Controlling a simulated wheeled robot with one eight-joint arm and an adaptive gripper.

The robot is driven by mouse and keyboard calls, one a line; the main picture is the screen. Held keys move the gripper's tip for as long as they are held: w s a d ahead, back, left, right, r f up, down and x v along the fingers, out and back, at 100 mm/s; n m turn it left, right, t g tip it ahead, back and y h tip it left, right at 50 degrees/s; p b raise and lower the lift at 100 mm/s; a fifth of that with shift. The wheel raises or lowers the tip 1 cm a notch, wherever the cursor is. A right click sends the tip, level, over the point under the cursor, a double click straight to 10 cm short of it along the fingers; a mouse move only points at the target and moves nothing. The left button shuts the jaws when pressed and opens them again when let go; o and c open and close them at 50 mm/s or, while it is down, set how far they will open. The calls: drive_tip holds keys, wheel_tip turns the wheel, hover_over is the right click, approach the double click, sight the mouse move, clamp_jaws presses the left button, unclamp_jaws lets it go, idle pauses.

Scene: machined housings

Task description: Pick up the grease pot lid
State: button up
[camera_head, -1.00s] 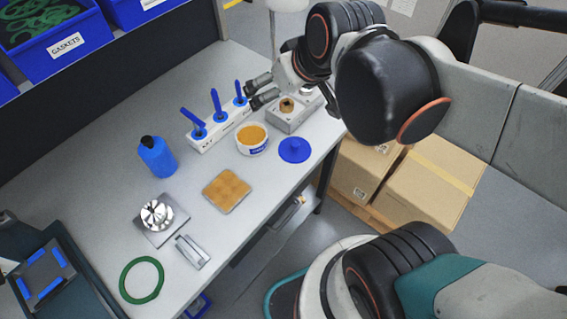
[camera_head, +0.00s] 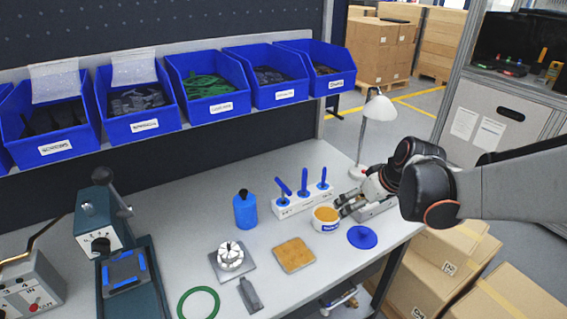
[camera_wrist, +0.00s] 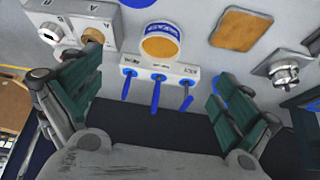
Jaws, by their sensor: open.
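The grease pot lid (camera_head: 362,237), a flat blue disc with a small raised knob, lies on the bench near its right front edge. The grease pot (camera_head: 326,218), a white tub of tan grease, stands open just left of it and also shows in the wrist view (camera_wrist: 162,44). A blue shape at the top edge of the wrist view looks like the lid, mostly cut off. My gripper (camera_head: 347,204) is above the bench behind the lid, near the pot and a metal housing. In the wrist view its fingers (camera_wrist: 156,80) are wide apart with nothing between them.
A white rack (camera_head: 303,203) with blue-handled tools stands behind the pot. The metal housing (camera_head: 372,211) is beside my gripper. A tan square pad (camera_head: 294,254), blue bottle (camera_head: 245,210) and chuck (camera_head: 230,257) are left. A lamp (camera_head: 378,120) stands behind.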

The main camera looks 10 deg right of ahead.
drive_tip(key=g, duration=0.1)
approach(366, 233)
drive_tip(key=v, duration=0.4)
drive_tip(key=shift+m+g+h, duration=0.3)
drive_tip(key=shift+m, duration=0.1)
drive_tip(key=b+x, duration=0.1)
drive_tip(key=x, duration=0.2)
drive_tip(key=b+x, duration=0.1)
drive_tip(key=x, duration=0.1)
drive_tip(key=a+b+x, duration=0.1)
drive_tip(key=x, duration=0.2)
drive_tip(key=shift+w+a+f+b, duration=0.1)
drive_tip(key=shift+w+f+b, duration=0.1)
drive_tip(key=shift+b, duration=0.15)
drive_tip(key=shift+w+b+x, duration=0.2)
drive_tip(key=shift+b+x, duration=0.5)
drive_tip(key=shift+x, duration=0.6)
drive_tip(key=shift+w+b+x, duration=0.15)
drive_tip(key=shift+b+x, duration=0.5)
drive_tip(key=shift+x, duration=0.7)
drive_tip(key=shift+d+r, duration=0.2)
drive_tip(key=shift+d, duration=0.05)
drive_tip(key=shift+c, duration=0.4)
drive_tip(key=shift+s, duration=0.15)
drive_tip(key=c, duration=1.2)
drive_tip(key=shift+o, duration=0.2)
